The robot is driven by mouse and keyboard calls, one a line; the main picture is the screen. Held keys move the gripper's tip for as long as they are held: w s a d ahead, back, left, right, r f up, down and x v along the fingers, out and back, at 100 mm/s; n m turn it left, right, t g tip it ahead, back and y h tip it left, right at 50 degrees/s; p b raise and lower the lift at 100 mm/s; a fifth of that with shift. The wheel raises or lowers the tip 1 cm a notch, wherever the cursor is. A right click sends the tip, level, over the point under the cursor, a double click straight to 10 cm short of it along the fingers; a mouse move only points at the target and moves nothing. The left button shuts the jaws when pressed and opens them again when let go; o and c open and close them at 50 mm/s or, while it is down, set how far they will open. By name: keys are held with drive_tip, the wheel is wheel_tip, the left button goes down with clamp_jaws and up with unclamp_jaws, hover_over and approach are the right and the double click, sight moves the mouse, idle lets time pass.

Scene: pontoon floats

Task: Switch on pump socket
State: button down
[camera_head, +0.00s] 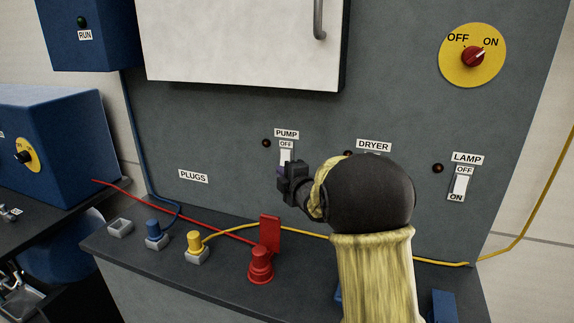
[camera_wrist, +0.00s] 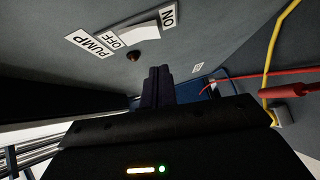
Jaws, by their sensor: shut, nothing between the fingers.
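The pump switch (camera_head: 286,157) is a white rocker on the grey panel, under the PUMP label (camera_head: 286,134), with its OFF mark at the top. In the wrist view the rocker (camera_wrist: 142,30) lies between its OFF and ON marks. The pump lamp (camera_head: 266,143) is dark. My gripper (camera_head: 282,172) is shut and empty, in front of the switch's lower part, which it hides with the ON mark. In the wrist view its fingertips (camera_wrist: 158,72) appear below the rocker; I cannot tell whether they touch anything.
The LAMP switch (camera_head: 460,186) is at the right; the DRYER label (camera_head: 373,146) is partly above my arm, its switch hidden. A red-on-yellow rotary switch (camera_head: 473,56) is upper right. Below, a ledge carries blue (camera_head: 154,230), yellow (camera_head: 194,241) and red (camera_head: 261,263) plugs with cables.

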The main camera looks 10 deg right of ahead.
sight(282, 164)
drive_tip(key=w, duration=0.1)
drive_tip(key=w+d+p, duration=0.1)
drive_tip(key=w, duration=0.1)
drive_tip(key=shift+w+d+f+p, duration=0.3)
drive_tip(key=shift+w+d, duration=0.1)
drive_tip(key=shift+f+b, duration=0.2)
drive_tip(key=shift+b, duration=0.35)
drive_tip(key=shift+w+d+r+b, duration=0.1)
drive_tip(key=shift+w+d+b, duration=0.1)
drive_tip(key=shift+b, duration=0.4)
drive_tip(key=shift+a, duration=0.1)
